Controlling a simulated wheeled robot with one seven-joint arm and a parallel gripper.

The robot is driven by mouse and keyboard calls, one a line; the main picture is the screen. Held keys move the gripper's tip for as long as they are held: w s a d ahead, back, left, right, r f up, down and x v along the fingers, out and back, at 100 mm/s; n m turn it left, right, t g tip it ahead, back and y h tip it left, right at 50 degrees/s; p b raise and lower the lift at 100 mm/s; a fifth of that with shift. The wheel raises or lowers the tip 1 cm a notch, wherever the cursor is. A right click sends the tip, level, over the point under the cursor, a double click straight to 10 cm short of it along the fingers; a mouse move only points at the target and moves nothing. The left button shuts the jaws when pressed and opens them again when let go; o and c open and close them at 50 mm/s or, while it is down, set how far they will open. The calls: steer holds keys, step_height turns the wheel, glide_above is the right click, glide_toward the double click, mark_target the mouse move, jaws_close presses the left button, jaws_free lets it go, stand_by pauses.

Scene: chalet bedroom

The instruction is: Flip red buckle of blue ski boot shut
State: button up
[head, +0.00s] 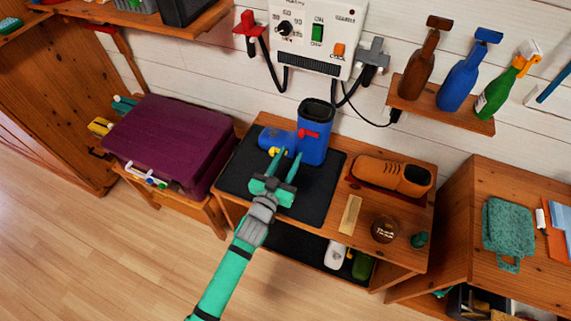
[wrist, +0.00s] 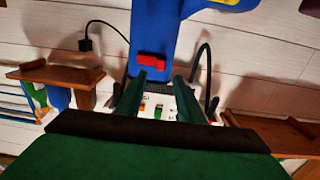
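The blue ski boot (head: 316,148) stands on a black mat (head: 235,172) on the wooden bench, its toe to the left. Its red buckle (head: 308,133) sits on the upper shaft and also shows in the wrist view (wrist: 152,62), above my fingertips. A yellow buckle (head: 275,152) is lower, on the foot part. I cannot tell how far the red lever stands out. My gripper (head: 283,164) is open and empty in front of the boot. In the wrist view its two green fingers (wrist: 157,88) are apart, with the red buckle just beyond their tips.
A brown shoe (head: 390,175) and a round brown tin (head: 384,229) stand right of the mat. A purple case (head: 170,145) is on the left. A white control box (head: 316,35) with cables hangs behind the boot. A bottle shelf (head: 440,105) is at upper right.

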steer(key=shift+v, duration=1.3)
steer(key=s+a+f+g+y, duration=0.1)
steer(key=s+a+f, duration=0.15)
steer(key=s, duration=0.75)
steer(key=s+a+f+y, duration=0.1)
steer(key=s+a+f, duration=0.15)
steer(key=s, duration=0.75)
steer(key=s+d+r+n+y, duration=0.1)
steer(key=s+d, duration=0.3)
steer(key=s, duration=0.5)
steer(key=s+d+r+n+y, duration=0.2)
steer(key=s+d, duration=0.3)
steer(key=s, duration=0.3)
steer(key=shift+s+r+n+g+y, duration=0.3)
steer(key=shift+s+r+n+y, duration=0.05)
steer(key=shift+s+n+y, duration=0.05)
